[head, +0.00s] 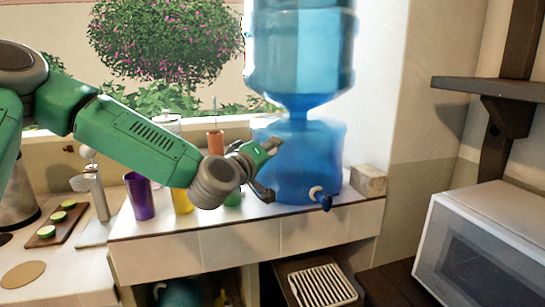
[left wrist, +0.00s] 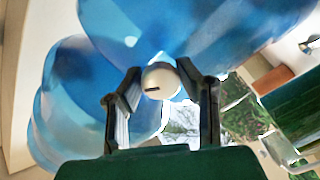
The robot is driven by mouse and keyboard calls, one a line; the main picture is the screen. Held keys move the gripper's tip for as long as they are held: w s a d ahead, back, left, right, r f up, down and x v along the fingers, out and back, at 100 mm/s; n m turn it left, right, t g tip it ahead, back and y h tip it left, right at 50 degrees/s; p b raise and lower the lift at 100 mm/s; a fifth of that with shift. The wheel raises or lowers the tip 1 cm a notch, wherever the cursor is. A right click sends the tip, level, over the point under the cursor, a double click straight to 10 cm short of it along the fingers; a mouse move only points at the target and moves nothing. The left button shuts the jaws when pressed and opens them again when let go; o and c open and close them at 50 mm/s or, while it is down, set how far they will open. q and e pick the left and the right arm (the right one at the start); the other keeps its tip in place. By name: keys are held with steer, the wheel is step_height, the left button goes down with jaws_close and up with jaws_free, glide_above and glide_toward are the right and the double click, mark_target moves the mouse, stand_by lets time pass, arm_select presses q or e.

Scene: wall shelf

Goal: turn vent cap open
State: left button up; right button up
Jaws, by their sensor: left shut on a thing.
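The vent cap (left wrist: 160,82) is a small white round knob with a dark slot, against the blue body of the water dispenser (head: 297,160). In the left wrist view it sits between the two fingers of my left gripper (left wrist: 160,85), which is shut on it. In the head view my left gripper (head: 268,167) is at the left side of the dispenser, and its hand hides the cap there. My right gripper is not in view.
Left along the tiled ledge (head: 240,243) stand a purple cup (head: 139,197) and a yellow cup (head: 181,201). A small block (head: 368,180) is right of the dispenser. A white microwave (head: 490,245) stands at the right.

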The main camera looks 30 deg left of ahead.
arm_select(q)
steer(key=n+b, duration=0.1)
steer(key=n, duration=0.1)
steer(key=n+b, duration=0.2)
steer(key=n, duration=0.1)
steer(key=shift+f+n, duration=0.25)
steer(key=shift+n, duration=0.05)
steer(key=n+b, duration=0.3)
steer(key=n, duration=0.2)
steer(key=shift+b, duration=0.35)
steer(key=shift+n, duration=0.4)
steer(key=o, duration=1.2)
steer(key=shift+c, duration=0.2)
steer(key=shift+a+r, duration=0.1)
steer(key=shift+a, duration=0.1)
